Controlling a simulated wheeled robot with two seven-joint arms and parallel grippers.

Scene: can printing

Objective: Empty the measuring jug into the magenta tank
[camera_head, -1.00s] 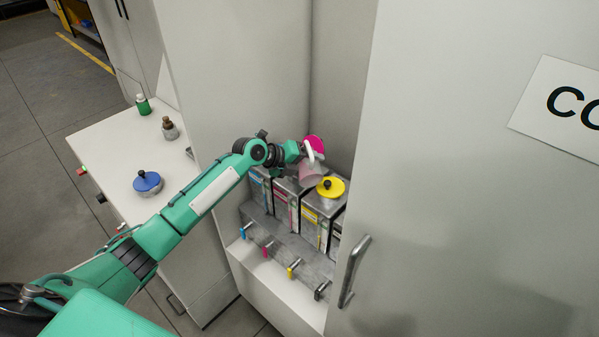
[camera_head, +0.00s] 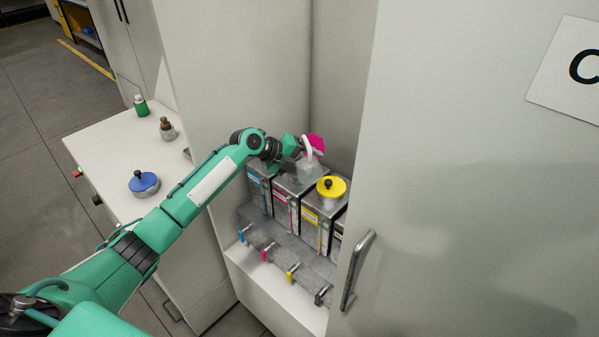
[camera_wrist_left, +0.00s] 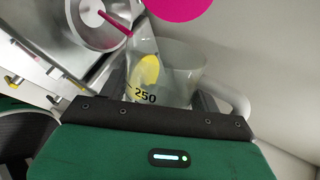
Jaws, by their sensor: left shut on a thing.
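The measuring jug (camera_head: 311,170) is clear and looks colourless, with a white handle. It is above the row of tanks in the cabinet. In the left wrist view the jug (camera_wrist_left: 172,75) shows a "250" mark and is tilted. My left gripper (camera_head: 298,160) is shut on it. The magenta tank (camera_head: 284,207) has a magenta label and stands between the cyan and yellow tanks. In the left wrist view a round metal opening (camera_wrist_left: 92,22) has a magenta streak at its rim, beside the jug. My right gripper is not in view.
A magenta disc (camera_head: 316,143) is behind the jug. A yellow lid (camera_head: 331,187) with a black knob sits on the yellow tank. Coloured taps line the ledge below. The cabinet door (camera_head: 450,200) stands to the right. A blue lid (camera_head: 144,183) and bottles are on the left counter.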

